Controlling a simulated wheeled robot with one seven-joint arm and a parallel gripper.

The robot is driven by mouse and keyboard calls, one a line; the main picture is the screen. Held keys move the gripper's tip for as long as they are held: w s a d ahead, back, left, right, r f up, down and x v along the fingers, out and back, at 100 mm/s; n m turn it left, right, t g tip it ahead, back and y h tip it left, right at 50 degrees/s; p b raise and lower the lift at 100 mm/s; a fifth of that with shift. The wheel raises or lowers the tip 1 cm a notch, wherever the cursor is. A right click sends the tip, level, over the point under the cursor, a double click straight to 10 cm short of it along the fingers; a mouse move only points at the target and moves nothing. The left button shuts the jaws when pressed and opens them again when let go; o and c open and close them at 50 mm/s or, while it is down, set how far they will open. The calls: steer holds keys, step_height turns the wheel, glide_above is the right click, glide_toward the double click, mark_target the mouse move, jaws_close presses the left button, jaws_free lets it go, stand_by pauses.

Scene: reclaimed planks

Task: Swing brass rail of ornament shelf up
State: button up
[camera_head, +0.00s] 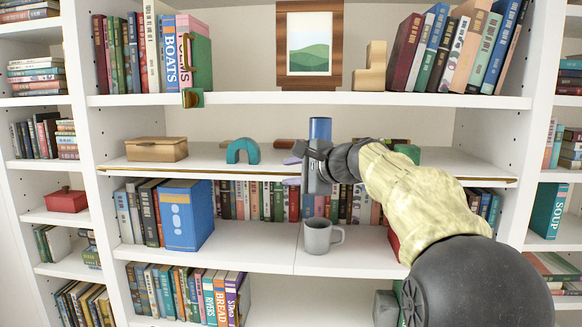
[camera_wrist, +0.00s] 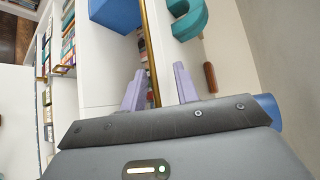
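The thin brass rail (camera_head: 200,173) runs along the front edge of the ornament shelf (camera_head: 205,158), low against it, in the head view. In the wrist view the rail (camera_wrist: 149,40) runs down the picture between my two lavender fingers. My gripper (camera_head: 291,171) is at the middle of the shelf front, one finger above the rail and one below. It is open in the wrist view (camera_wrist: 158,85), with gaps on both sides of the rail; the rail lies nearer the left finger. My wrist and arm hide part of the rail to the right.
On the ornament shelf stand a wooden box (camera_head: 157,150), a teal arch (camera_head: 243,151), a blue cylinder (camera_head: 320,128) behind my gripper and a green object (camera_head: 408,152). A grey mug (camera_head: 318,236) and a blue box (camera_head: 186,215) stand on the shelf below. Books fill nearby shelves.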

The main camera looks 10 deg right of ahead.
steer(key=shift+w+f, duration=0.1)
steer(key=shift+w, duration=0.15)
steer(key=shift+a, duration=0.1)
steer(key=shift+c, duration=0.4)
jaws_close()
steer(key=shift+r, duration=0.2)
steer(key=shift+r+p, duration=0.25)
steer(key=shift+p, duration=0.65)
steer(key=shift+w+m+g+p, duration=0.1)
steer(key=shift+m+g+p, duration=0.25)
steer(key=shift+p, duration=0.55)
steer(key=shift+f, duration=0.1)
